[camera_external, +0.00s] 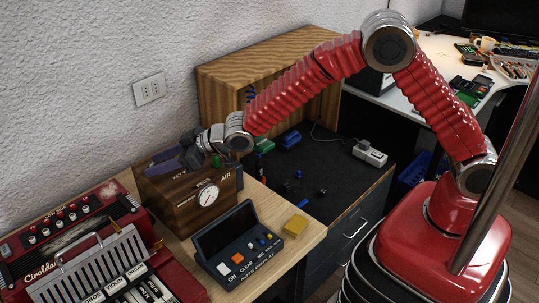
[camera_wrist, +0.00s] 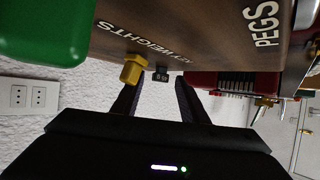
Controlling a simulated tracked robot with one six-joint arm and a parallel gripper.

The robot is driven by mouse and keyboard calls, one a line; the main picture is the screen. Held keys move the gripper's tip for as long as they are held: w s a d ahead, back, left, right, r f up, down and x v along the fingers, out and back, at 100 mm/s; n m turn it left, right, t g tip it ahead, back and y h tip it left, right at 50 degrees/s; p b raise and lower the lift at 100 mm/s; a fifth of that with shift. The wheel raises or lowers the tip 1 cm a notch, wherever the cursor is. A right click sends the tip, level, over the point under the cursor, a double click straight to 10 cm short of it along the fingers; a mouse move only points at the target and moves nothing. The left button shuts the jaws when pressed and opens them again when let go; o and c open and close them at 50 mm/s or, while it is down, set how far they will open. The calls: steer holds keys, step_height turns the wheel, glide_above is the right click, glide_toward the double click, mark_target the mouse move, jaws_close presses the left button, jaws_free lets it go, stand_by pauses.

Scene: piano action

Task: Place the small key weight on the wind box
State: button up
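The wind box is a brown wooden box (camera_external: 180,212) with a round gauge and the word AIR, at the left middle of the external view. A small dark weight (camera_wrist: 162,74) with pale markings shows at the box edge, between my fingertips. A brass hexagonal piece (camera_wrist: 132,70) is beside it, near the left finger. My gripper (camera_wrist: 160,90) has its fingers apart, with gaps beside the dark weight. In the external view my gripper (camera_external: 178,158) is low over the box's back, partly hidden.
A green block (camera_wrist: 45,30) is close at upper left in the wrist view. A red accordion (camera_external: 75,235) stands left of the box. A dark control panel (camera_external: 240,250) and yellow block (camera_external: 296,224) are in front. A wall with a socket (camera_external: 149,89) is behind.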

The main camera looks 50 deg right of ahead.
steer(key=shift+s+d+r, duration=0.2)
steer(key=shift+s+d, duration=0.05)
steer(key=shift+v, duration=1)
step_height(320, 180, up, 7)
steer(key=shift+w, duration=0.1)
